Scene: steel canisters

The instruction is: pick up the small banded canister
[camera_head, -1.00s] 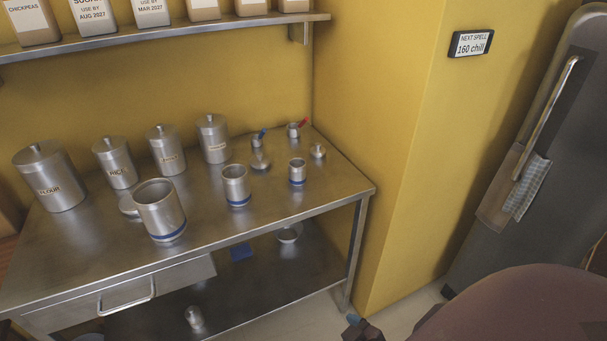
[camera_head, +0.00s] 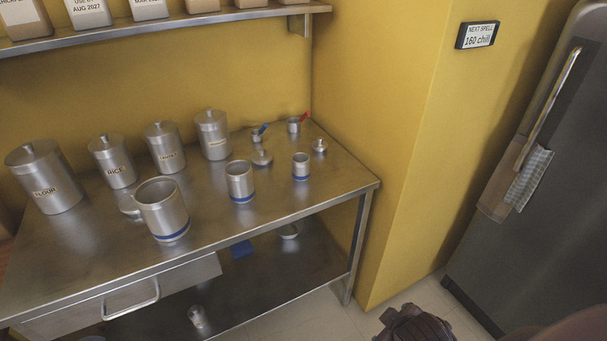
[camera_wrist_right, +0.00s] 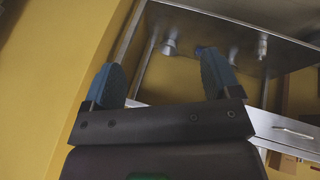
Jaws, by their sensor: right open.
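The small banded canister (camera_head: 301,167) is a short open steel cylinder with a blue band near its base. It stands upright on the steel table (camera_head: 250,225), toward the right end. A medium banded canister (camera_head: 240,182) and a large banded canister (camera_head: 162,209) stand to its left, both open on top. My right gripper (camera_wrist_right: 162,78) shows two blue fingers spread apart with nothing between them. In the head view only a dark part of my right arm shows at the bottom edge, well below the table. My left gripper is in neither view.
Lidded labelled canisters, including flour (camera_head: 46,178) and rice (camera_head: 113,162), line the table's back. Loose lids (camera_head: 262,158) and a red-handled small cup (camera_head: 294,126) lie near the small canister. A yellow wall (camera_head: 400,150) bounds the right.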

